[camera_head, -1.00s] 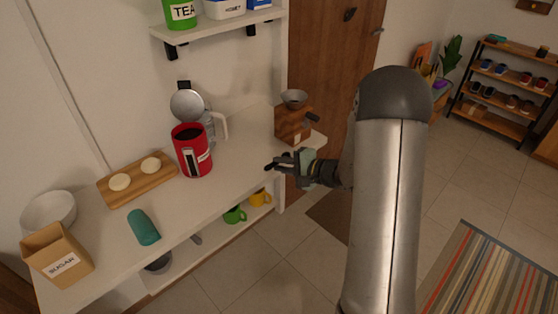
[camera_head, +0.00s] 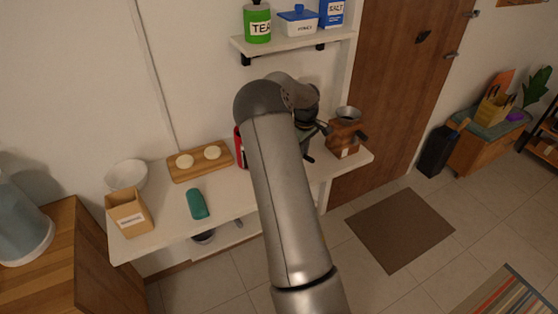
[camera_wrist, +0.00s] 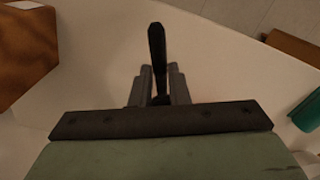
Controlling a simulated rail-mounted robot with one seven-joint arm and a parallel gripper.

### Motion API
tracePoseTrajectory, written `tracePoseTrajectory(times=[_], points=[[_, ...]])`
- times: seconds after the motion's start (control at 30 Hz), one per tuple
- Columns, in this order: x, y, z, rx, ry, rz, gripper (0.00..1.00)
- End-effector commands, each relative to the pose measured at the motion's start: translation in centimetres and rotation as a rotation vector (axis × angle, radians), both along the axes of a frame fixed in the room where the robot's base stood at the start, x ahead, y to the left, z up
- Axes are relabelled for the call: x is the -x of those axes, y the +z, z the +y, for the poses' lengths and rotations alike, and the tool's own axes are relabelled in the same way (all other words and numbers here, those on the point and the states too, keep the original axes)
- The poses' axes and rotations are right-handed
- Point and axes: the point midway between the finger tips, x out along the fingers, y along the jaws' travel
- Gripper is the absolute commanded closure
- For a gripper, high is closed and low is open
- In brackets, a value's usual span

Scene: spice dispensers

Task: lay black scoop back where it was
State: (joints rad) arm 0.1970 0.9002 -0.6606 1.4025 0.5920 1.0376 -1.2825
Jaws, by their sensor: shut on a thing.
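The black scoop (camera_wrist: 157,45) is in my gripper (camera_wrist: 156,85). In the wrist view its slim dark part sticks out past the fingertips, above the pale counter (camera_wrist: 95,60). In the head view my arm covers much of the hand. The gripper (camera_head: 318,129) shows just right of the arm, above the counter's right part and left of the wooden grinder (camera_head: 343,140). A dark piece hangs by the hand there; I cannot tell how far it is from the counter. A red canister (camera_head: 239,150) is mostly hidden behind my arm.
A shelf (camera_head: 290,46) with tea and salt containers hangs above.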

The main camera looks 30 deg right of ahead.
Motion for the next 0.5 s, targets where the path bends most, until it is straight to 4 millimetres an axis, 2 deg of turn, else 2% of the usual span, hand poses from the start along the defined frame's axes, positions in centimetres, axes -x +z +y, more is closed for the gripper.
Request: tracePoseTrajectory(times=[0.27,0.5], points=[[0.0,-1.4,-0.2,0.001,0.004,-0.001,1.0],[0.0,-4.0,-0.1,0.0,0.003,0.0,1.0]])
